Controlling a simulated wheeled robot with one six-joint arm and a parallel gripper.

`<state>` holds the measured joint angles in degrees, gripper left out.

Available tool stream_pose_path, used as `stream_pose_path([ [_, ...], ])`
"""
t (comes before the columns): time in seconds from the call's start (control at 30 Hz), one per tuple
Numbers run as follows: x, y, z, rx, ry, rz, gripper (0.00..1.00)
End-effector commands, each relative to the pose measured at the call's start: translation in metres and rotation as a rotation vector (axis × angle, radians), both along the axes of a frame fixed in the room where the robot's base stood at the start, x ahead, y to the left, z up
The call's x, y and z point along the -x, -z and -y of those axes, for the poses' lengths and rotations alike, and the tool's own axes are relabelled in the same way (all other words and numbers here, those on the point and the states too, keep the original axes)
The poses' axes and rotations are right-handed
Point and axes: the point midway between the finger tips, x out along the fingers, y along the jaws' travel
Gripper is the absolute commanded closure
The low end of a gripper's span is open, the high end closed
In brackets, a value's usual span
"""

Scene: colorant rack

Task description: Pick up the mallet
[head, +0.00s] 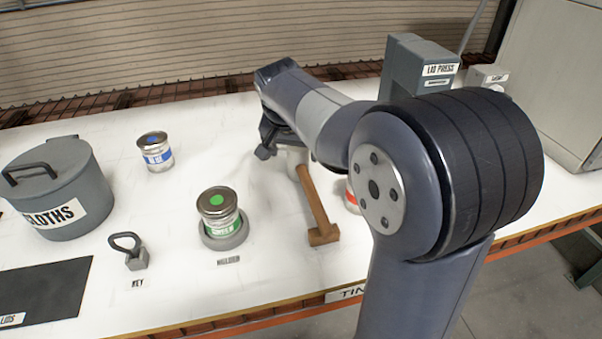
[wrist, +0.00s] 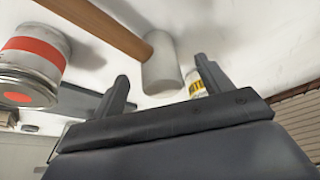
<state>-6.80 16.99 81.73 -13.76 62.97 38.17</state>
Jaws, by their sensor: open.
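The mallet lies on the white bench, its wooden handle (head: 314,200) running toward the near edge, where a brown wooden block (head: 323,235) shows at its end. Its pale cylindrical head (wrist: 162,66) shows in the wrist view, with the handle leading off to the upper left. My gripper (wrist: 163,72) is open, with one finger on each side of the head in the picture. I cannot tell whether the fingers touch it. In the head view my gripper (head: 267,148) is at the mallet's far end, and my arm partly hides it.
A red-banded can (wrist: 34,62) stands close beside the handle; my arm mostly hides it in the head view. A yellow-labelled can (wrist: 194,84) is behind one finger. A green-labelled can (head: 218,212) sits in a grey holder (head: 225,240). A blue-labelled can (head: 155,151) stands farther left.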

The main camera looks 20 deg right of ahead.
Motion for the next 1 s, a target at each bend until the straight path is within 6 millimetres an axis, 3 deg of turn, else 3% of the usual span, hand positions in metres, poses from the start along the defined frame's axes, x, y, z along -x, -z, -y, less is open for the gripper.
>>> stream_pose_path([
  [0.5, -0.018, 0.056, 0.009, 0.001, -0.001, -0.001, 0.26],
  [0.8, -0.02, 0.06, 0.009, 0.0, 0.0, 0.001, 0.26],
  [1.0, -0.02, 0.06, 0.009, 0.0, 0.0, 0.001, 0.42],
])
